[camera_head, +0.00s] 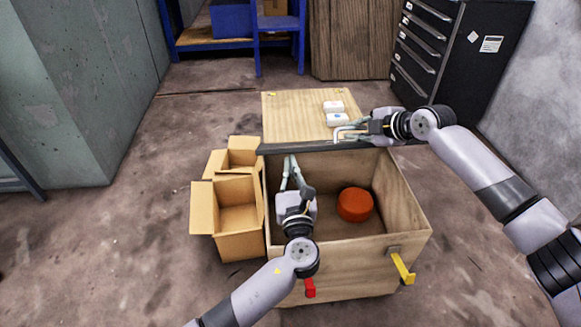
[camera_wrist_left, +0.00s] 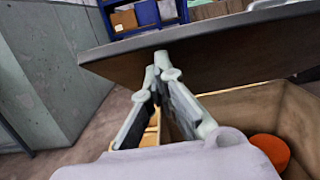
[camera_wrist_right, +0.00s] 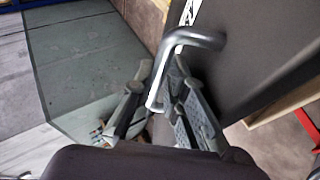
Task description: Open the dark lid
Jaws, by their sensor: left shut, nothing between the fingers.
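The dark lid (camera_head: 310,147) stands raised at the far side of the wooden box (camera_head: 350,262), seen nearly edge-on as a dark strip. Its dark face fills the upper part of the left wrist view (camera_wrist_left: 240,55). My left gripper (camera_head: 290,158) is shut and empty, with its tips at or very near the lid's inner face; exact contact is unclear. The lid's metal handle (camera_wrist_right: 200,37) is on its other face. My right gripper (camera_wrist_right: 160,72) is open there, with the handle's bar between its fingers. It also shows in the head view (camera_head: 342,133).
An orange-red round object (camera_head: 355,204) lies inside the box. Yellow (camera_head: 402,268) and red (camera_head: 310,288) latches are on its front. Cardboard boxes (camera_head: 237,215) stand left. Behind are a light wooden surface (camera_head: 290,112) with white items, and a black drawer cabinet (camera_head: 455,60).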

